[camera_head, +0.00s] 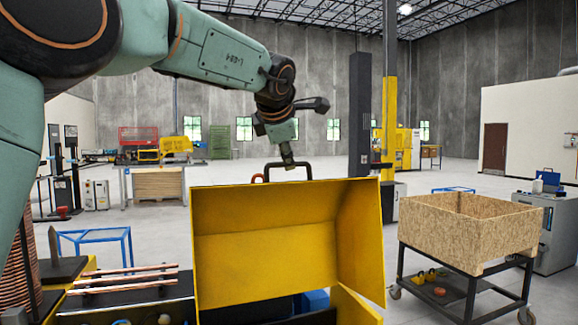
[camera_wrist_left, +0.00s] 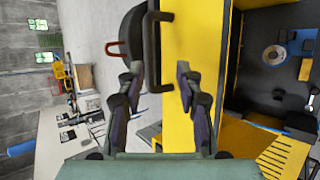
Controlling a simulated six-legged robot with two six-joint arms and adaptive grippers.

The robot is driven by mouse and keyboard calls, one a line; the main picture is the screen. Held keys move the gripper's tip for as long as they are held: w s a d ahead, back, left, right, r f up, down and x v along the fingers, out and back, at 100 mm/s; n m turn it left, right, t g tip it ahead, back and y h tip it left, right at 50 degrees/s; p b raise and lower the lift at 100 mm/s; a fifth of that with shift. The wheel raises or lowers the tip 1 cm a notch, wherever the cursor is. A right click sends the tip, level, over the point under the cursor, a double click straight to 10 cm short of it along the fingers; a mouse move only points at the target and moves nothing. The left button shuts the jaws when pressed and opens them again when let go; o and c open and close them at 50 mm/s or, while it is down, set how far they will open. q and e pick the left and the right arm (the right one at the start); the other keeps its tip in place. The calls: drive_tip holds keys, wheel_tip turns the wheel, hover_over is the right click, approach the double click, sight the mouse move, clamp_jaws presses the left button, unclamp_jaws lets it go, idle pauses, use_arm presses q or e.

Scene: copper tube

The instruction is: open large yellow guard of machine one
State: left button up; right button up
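The large yellow guard (camera_head: 268,235) of the machine in front is swung up, its hollow inner side facing me and the machine's inside showing below it. Its black handle (camera_head: 288,166) stands on the top edge. My left gripper (camera_head: 288,158) is at this handle, pointing down. In the left wrist view the handle (camera_wrist_left: 151,45) lies across the space between the spread fingers of my left gripper (camera_wrist_left: 160,78), with a gap to the right finger. The yellow guard (camera_wrist_left: 200,35) is just right of the handle there. My right gripper is in neither view.
A chipboard box (camera_head: 450,228) on a dark wheeled cart stands to the right. Copper tubes (camera_head: 125,278) lie on a rack at the left. A blue frame (camera_head: 95,240) stands behind them. A dark column and yellow post (camera_head: 388,100) rise behind the guard. Open floor lies beyond.

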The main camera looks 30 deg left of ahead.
use_arm(q)
drive_tip(key=v, duration=0.5)
drive_tip(key=shift+s+d+r, duration=0.15)
drive_tip(key=shift+s+r, duration=0.05)
drive_tip(key=shift+w, duration=0.1)
